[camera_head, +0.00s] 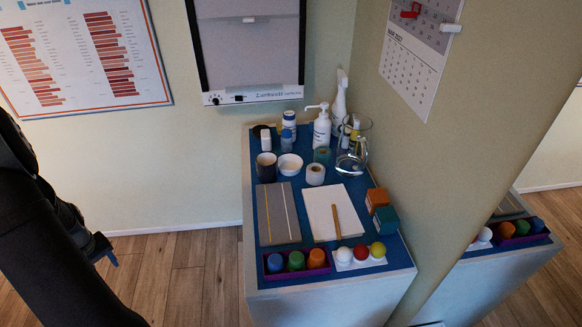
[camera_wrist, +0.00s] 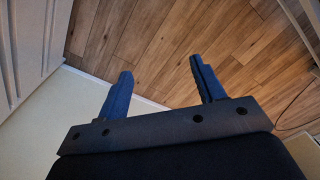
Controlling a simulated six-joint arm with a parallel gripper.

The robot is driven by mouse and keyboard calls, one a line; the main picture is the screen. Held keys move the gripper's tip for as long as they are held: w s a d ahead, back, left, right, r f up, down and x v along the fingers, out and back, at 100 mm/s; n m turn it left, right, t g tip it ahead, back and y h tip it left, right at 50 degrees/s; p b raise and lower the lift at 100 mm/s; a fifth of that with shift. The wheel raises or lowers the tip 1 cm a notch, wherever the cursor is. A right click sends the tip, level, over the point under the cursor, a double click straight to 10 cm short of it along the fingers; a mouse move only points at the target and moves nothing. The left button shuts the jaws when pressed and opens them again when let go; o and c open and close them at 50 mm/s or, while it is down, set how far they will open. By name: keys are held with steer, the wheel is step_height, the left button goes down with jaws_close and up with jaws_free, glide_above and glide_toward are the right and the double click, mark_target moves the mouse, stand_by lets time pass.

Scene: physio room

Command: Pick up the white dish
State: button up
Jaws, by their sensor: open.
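The white dish (camera_head: 290,164) is a small round bowl on the blue top of the cabinet (camera_head: 315,266), toward the back, in the head view. It stands just right of a dark mug (camera_head: 266,166) and up and left of a white tape roll (camera_head: 315,174). My gripper (camera_wrist: 163,84) is open and empty in the wrist view, with its two blue fingers apart over the wooden floor. In the head view part of my gripper shows at the left, well away from the cabinet. The dish is not in the wrist view.
Behind the dish stand small bottles (camera_head: 287,137), a pump bottle (camera_head: 321,128) and a glass jug (camera_head: 353,150). In front lie a grey board (camera_head: 278,214) and a white pad (camera_head: 322,210). Coloured boxes (camera_head: 385,218) stand at right, beside the wall. Floor left of the cabinet is free.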

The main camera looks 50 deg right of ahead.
steer(key=o, duration=0.7)
steer(key=w+d+r+m, duration=0.2)
steer(key=d+r+m, duration=0.1)
steer(key=d, duration=0.8)
steer(key=w+d+r+m, duration=0.2)
steer(key=d+m, duration=0.2)
steer(key=d, duration=0.8)
steer(key=w+d+r+m, duration=0.1)
steer(key=d+r+m, duration=0.2)
steer(key=d, duration=0.8)
steer(key=s+d+r+m+h, duration=0.1)
steer(key=s+d+r+m, duration=0.3)
steer(key=s+d, duration=0.45)
steer(key=s+d+r+m, duration=0.3)
steer(key=s+d, duration=0.2)
steer(key=d, duration=0.7)
steer(key=s+d+r+m+h, duration=0.1)
steer(key=s+d+r+m, duration=0.4)
steer(key=d, duration=0.5)
steer(key=n, duration=0.1)
glide_toward(290, 168)
steer(key=shift+d+f, duration=0.2)
steer(key=shift+f, duration=0.85)
steer(key=shift+d+f, duration=0.15)
steer(key=shift+f, duration=0.9)
steer(key=shift+d+f, duration=0.2)
steer(key=shift+f, duration=0.85)
